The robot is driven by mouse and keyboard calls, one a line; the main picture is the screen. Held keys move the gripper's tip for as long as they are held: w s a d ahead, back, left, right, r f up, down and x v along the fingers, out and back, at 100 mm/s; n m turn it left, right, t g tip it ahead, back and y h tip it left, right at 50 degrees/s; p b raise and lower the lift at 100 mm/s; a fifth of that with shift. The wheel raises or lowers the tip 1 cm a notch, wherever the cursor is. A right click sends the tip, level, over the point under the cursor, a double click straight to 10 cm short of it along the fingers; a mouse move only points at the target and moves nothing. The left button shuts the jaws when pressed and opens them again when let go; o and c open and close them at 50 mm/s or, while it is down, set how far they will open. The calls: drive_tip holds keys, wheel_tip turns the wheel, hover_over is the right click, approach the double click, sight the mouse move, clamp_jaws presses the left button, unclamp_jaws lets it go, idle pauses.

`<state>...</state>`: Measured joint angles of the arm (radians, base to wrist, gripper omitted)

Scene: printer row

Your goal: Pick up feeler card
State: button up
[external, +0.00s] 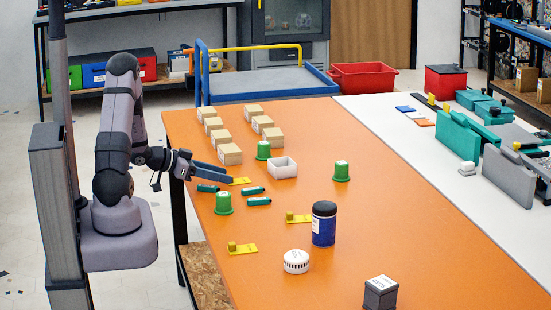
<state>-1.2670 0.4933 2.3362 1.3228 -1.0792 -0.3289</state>
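Three flat yellow cards, each with a small raised yellow block, lie on the orange table; they look like feeler cards. One yellow card (242,181) is partly hidden at the tips of my gripper. A second yellow card (300,217) lies beside the blue jar, and a third yellow card (243,249) lies nearer the front left. My gripper (226,179) reaches in from the left, low over the table, with its two bluish fingers apart. I see nothing between the fingers. I cannot tell whether they touch the card.
Teal cylinders (258,201) and a green cap (223,203) lie close to my gripper. A white open bin (283,168), several cardboard boxes (230,154), a blue jar (324,225), a white round tub (296,261) and a dark box (380,292) stand around.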

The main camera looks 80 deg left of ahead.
drive_tip(key=shift+x, duration=0.95)
clamp_jaws()
wheel_tip(320, 180, up, 10)
drive_tip(key=p, duration=0.2)
